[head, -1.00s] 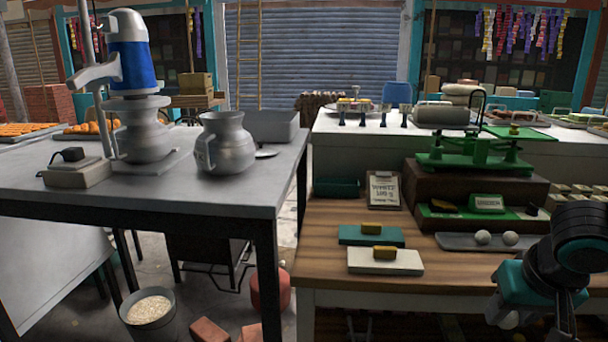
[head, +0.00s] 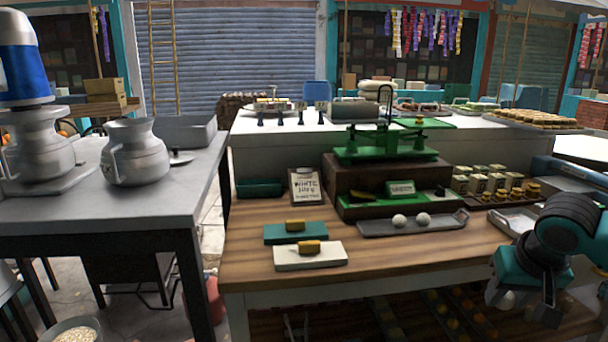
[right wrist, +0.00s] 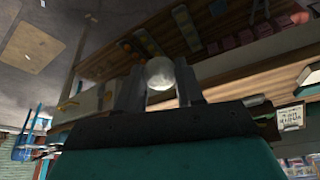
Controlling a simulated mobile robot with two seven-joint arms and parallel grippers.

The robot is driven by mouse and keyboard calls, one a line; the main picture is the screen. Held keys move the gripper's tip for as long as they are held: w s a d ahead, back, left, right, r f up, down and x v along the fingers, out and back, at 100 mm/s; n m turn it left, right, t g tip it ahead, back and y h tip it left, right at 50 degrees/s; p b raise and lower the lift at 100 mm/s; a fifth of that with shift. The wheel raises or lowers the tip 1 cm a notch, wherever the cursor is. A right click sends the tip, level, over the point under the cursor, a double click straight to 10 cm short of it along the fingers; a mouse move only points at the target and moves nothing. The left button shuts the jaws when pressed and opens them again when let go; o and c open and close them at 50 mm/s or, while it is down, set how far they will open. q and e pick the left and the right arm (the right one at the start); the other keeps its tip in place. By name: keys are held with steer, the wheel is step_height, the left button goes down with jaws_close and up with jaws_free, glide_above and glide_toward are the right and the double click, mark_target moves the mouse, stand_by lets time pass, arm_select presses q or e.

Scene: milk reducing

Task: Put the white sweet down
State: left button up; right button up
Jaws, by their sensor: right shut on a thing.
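My right gripper (head: 527,300) is at the lower right of the head view, in front of the wooden counter's right part. It is shut on a white sweet (right wrist: 160,73), a round ball between the two fingers in the right wrist view. The ball also shows low at the gripper in the head view (head: 507,300). Two more white sweets (head: 399,220) (head: 423,219) lie side by side on a grey tray (head: 375,229) on the counter. My left gripper is not in view.
The wooden counter (head: 240,262) bears a teal block and a white block (head: 290,262), each with a yellow piece on top. A green balance scale (head: 365,150) stands behind the tray. A clipboard (head: 307,186) stands to its left. Boxes (head: 480,182) stand at right. Counter wood before the tray is clear.

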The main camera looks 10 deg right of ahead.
steer(key=shift+s+d+f, duration=0.1)
steer(key=shift+s+f, duration=0.25)
steer(key=shift+f, duration=0.15)
steer(key=shift+f, duration=0.2)
steer(key=w+a+f+n, duration=0.15)
steer(key=a+f, duration=0.35)
steer(key=a, duration=0.7)
steer(key=w+a+r+n+y, duration=0.1)
steer(key=a+r+n, duration=0.1)
steer(key=a, duration=0.4)
steer(key=a+r+n+y, duration=0.1)
steer(key=a+r+n, duration=0.1)
steer(key=a, duration=0.5)
steer(key=shift+w+t+p, duration=0.3)
steer(key=shift+w+p, duration=0.05)
steer(key=shift+p, duration=0.1)
steer(key=shift+w+r, duration=0.1)
